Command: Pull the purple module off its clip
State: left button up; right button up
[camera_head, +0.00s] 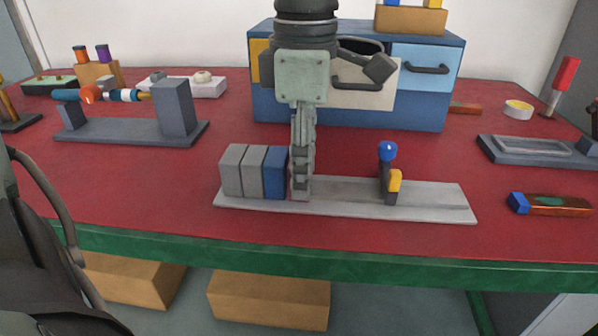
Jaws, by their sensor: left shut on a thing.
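My left gripper (301,188) points straight down at the grey rail base (345,205), its fingers low and close to the base. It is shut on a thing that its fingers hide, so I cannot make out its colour. Directly to the left of the fingers stands a blue module (275,173), with two grey modules (231,171) beside it in a row on the base. No clearly purple module shows; one may be behind the fingers. Whether the held thing still touches the base cannot be told. My right gripper is not in view.
A small dark post with a blue knob (388,150) and a yellow part (394,181) stands on the base, right of my gripper. A blue drawer cabinet (420,109) stands behind. A screwdriver rack (174,108) is at left. Red tabletop (120,185) is clear in front.

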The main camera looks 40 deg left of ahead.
pick_arm(q)
grip_shut()
jog(key=shift+w+r, duration=0.1)
jog(key=shift+r, duration=0.1)
dwell(0.5)
dwell(0.5)
jog(key=shift+r, duration=0.25)
dwell(0.5)
jog(key=shift+r+p, duration=2.2)
jog(key=shift+r, duration=0.8)
